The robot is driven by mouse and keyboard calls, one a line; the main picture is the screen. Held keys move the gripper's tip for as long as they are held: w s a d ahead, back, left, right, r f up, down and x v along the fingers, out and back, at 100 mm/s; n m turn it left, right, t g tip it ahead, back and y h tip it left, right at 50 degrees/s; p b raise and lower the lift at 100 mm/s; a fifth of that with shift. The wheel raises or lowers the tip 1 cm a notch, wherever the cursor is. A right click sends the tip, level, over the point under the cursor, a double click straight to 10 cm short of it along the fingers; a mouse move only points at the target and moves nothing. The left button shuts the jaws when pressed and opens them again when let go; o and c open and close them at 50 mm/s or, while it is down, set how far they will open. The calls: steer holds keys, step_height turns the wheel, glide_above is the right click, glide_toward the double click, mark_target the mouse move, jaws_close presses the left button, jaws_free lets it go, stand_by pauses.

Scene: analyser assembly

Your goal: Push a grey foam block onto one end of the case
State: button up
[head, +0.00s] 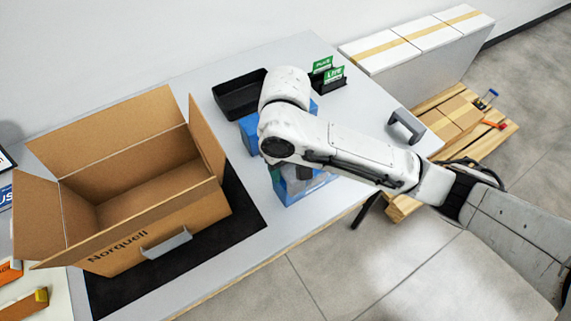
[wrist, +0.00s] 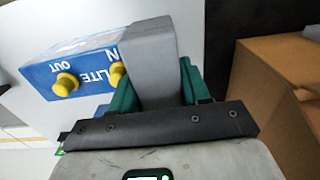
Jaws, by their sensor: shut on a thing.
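The blue case (wrist: 75,68), with yellow plugs on its near face and "OUT" and "LITE" lettering, lies at the upper left of the wrist view. The grey foam block (wrist: 152,55) stands against its right side, overlapping it in the picture; I cannot tell how far it is seated. My gripper (wrist: 157,88), with green fingers, is shut on the foam block. A second grey foam block (head: 405,126), U-shaped, lies at the table's right side.
An open carton (head: 145,225) marked "Norquell" stands on a black mat (head: 245,210) at left, with a grey piece (head: 166,243) on its front. A black tray (head: 240,96) and a holder with green cards (head: 328,80) are at the back. White boxes (head: 410,60) stand beyond.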

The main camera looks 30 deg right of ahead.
steer(key=shift+f+b, duration=0.3)
steer(key=shift+f, duration=0.25)
stand_by(0.7)
steer(key=o, duration=1.1)
steer(key=shift+r+p, duration=3.55)
steer(key=shift+p, duration=0.05)
